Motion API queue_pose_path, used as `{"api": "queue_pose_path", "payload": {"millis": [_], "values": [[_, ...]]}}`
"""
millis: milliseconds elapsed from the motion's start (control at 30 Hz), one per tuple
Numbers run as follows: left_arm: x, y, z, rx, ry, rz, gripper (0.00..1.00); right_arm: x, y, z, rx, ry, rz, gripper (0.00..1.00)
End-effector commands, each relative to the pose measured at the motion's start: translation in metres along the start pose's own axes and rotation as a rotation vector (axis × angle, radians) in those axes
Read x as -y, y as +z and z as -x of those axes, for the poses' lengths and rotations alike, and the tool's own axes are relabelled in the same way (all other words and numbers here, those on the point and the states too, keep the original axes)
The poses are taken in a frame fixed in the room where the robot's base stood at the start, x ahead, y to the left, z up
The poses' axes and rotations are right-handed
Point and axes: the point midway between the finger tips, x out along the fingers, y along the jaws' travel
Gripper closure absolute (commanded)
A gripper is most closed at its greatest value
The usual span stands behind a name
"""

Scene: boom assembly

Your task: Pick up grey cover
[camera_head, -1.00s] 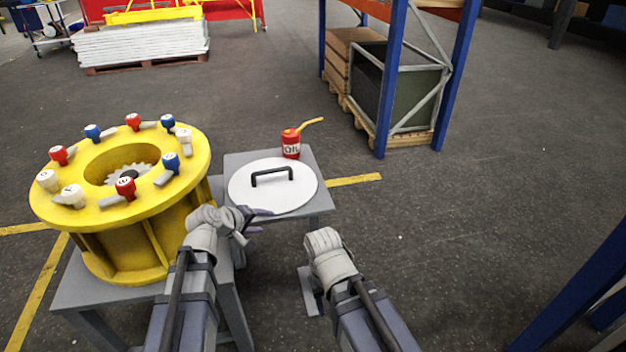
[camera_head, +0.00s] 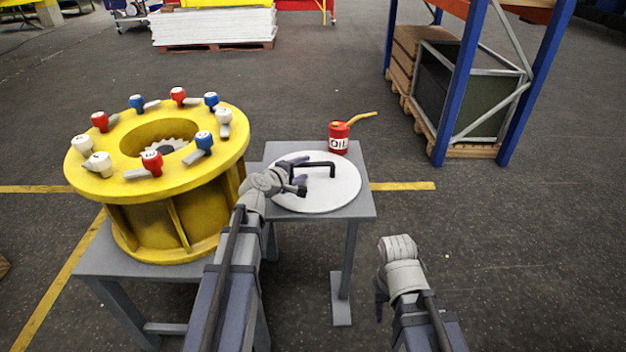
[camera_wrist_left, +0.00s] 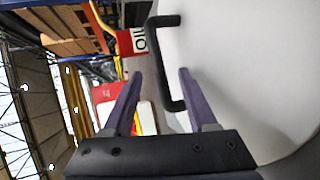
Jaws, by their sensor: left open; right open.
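The grey cover (camera_head: 322,196) is a round pale disc with a black bar handle (camera_head: 333,171) on top. It lies flat on a small grey table (camera_head: 362,207). My left gripper (camera_head: 301,178) is at the left side of the handle, over the cover. In the left wrist view the open fingers (camera_wrist_left: 158,88) point towards the handle (camera_wrist_left: 159,62), which stands between and just beyond their tips; I see no grip on it. The cover's face (camera_wrist_left: 235,60) fills the right of that view. My right gripper (camera_head: 381,298) is low, to the right of the table, away from the cover; its fingers are mostly hidden.
A red oil can (camera_head: 339,139) with a yellow spout stands behind the cover on the same table. A large yellow ring-shaped hub (camera_head: 180,215) with several coloured knobs stands to the left. A blue rack (camera_head: 458,95) is at the back right. Floor to the right is clear.

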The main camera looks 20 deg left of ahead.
Motion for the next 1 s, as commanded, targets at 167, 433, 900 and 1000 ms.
{"api": "queue_pose_path", "payload": {"millis": [167, 433, 900, 1000], "values": [[-0.001, 0.002, -0.013, 0.002, 0.0, -0.002, 0.42, 0.0, 0.0, -0.004, 0.0, 0.0, 0.0, 0.5], [-0.001, 0.004, -0.05, 0.002, 0.0, -0.002, 0.42, 0.001, -0.001, -0.015, 0.0, 0.0, 0.0, 0.5], [-0.002, 0.004, -0.051, 0.001, -0.001, -0.001, 0.67, 0.001, -0.001, -0.015, 0.0, 0.0, 0.0, 0.5], [-0.002, 0.004, -0.051, 0.001, -0.001, -0.001, 0.78, 0.001, -0.001, -0.015, 0.0, 0.0, 0.0, 0.5]]}}
